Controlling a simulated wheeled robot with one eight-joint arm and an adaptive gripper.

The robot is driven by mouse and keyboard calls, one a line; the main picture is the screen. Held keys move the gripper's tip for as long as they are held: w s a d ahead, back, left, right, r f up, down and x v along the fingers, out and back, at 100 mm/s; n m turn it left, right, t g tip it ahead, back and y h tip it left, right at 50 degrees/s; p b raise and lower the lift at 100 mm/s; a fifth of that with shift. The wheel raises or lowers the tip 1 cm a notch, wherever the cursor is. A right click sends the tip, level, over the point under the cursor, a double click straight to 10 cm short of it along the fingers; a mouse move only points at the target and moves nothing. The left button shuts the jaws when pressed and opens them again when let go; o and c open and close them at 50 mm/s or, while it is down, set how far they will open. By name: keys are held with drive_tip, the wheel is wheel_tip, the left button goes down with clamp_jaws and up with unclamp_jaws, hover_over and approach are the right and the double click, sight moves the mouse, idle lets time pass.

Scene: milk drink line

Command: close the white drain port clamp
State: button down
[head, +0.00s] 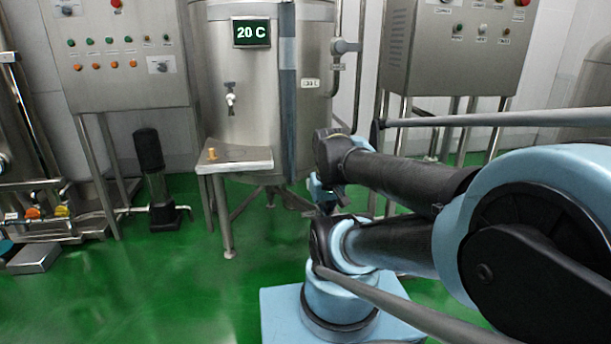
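A small white fitting (231,98) sticks out from the front of the steel tank (258,125), below the green "20 C" display. It looks like the drain port with its white clamp, but it is too small to tell whether the clamp is open or closed. My arm is folded at the right, and what looks like my gripper (326,199) is at its far end, right of and below the fitting and clear of it. The arm links partly hide it, and its fingers cannot be made out.
A small steel table (245,158) with an orange-brown object (212,154) stands below the fitting. Control cabinets stand left (125,85) and right (470,70). A black pump (160,190) sits at left. The green floor (190,290) in front is clear.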

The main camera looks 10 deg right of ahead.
drive_tip(key=w+r+n, duration=0.1)
drive_tip(key=w+r, duration=0.6)
drive_tip(key=w, duration=0.3)
drive_tip(key=w+d+n+t+y, duration=0.1)
drive_tip(key=w+n, duration=0.1)
drive_tip(key=w, duration=2.2)
drive_tip(key=w+d+f+n, duration=0.1)
drive_tip(key=w+f, duration=0.3)
drive_tip(key=w, duration=0.7)
wheel_tip(320, 180, down, 10)
drive_tip(key=shift+s+d, duration=0.25)
drive_tip(key=shift+d, duration=0.1)
drive_tip(key=shift+a+n+y, duration=0.15)
drive_tip(key=shift+n+y, duration=0.15)
